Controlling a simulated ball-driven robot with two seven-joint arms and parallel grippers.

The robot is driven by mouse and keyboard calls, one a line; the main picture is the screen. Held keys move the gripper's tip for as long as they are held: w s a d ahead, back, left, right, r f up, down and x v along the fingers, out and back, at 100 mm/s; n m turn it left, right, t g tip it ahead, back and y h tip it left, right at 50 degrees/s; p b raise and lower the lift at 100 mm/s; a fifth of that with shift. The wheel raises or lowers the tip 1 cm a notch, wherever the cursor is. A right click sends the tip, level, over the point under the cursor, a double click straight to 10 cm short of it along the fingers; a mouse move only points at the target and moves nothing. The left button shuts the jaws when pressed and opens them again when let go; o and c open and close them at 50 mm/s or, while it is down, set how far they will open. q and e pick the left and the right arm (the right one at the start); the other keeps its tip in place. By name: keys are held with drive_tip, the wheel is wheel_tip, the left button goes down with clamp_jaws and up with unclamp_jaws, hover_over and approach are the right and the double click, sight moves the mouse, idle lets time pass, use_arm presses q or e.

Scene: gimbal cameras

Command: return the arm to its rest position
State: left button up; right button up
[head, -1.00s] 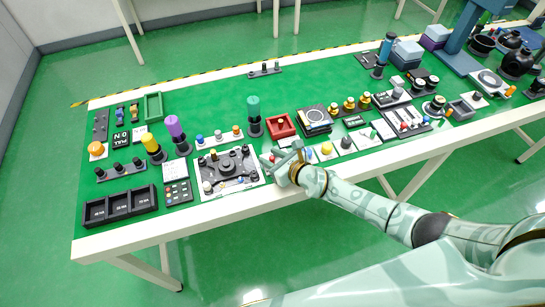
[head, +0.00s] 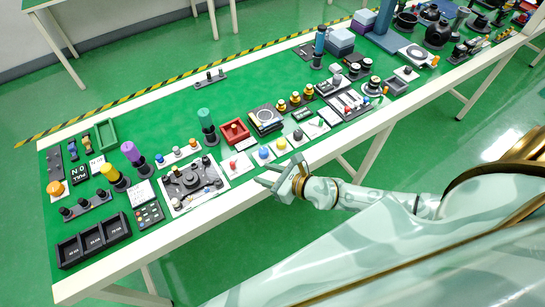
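My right arm comes in from the lower right, pale green with darker patches and gold rings. My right gripper (head: 270,183) is beside the front edge of the workbench (head: 215,208), in front of the row of small coloured knobs. Its fingers point left and look spread apart, with nothing seen between them. The large pale arm link fills the lower right of the head view. My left gripper is not in view.
The green-topped bench holds a dark gimbal plate (head: 192,183), a red tray (head: 234,132), a black three-part bin (head: 94,241) and a teal-topped cylinder (head: 206,121). Small knobs stand close behind the gripper. The floor in front of the bench is clear.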

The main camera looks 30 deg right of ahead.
drive_tip(key=shift+v, duration=0.85)
